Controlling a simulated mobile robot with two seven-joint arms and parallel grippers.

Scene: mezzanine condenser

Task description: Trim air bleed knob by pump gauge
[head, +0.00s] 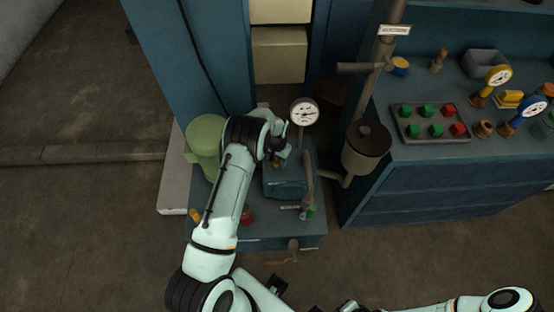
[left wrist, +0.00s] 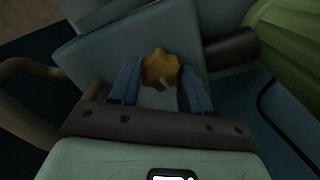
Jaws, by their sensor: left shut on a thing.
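The air bleed knob (left wrist: 160,66) is a yellow-orange lobed knob with a pale mark on its face, seen in the left wrist view. My left gripper (head: 279,158) reaches down over the blue pump block (head: 286,184). In the left wrist view its two blue fingers stand on either side of the knob, shut on it. In the head view the gripper hides the knob. The pump gauge (head: 304,112) has a round white face on a thin stem, just behind and right of the gripper. Its reading is too small to make out.
A green motor-like cylinder (head: 205,140) stands left of the gripper. A curved pipe (head: 308,178) rises close on its right, with a dark-lidded pot (head: 366,148) beyond. A bench with a button tray (head: 432,124) is at the right. The floor at the left is clear.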

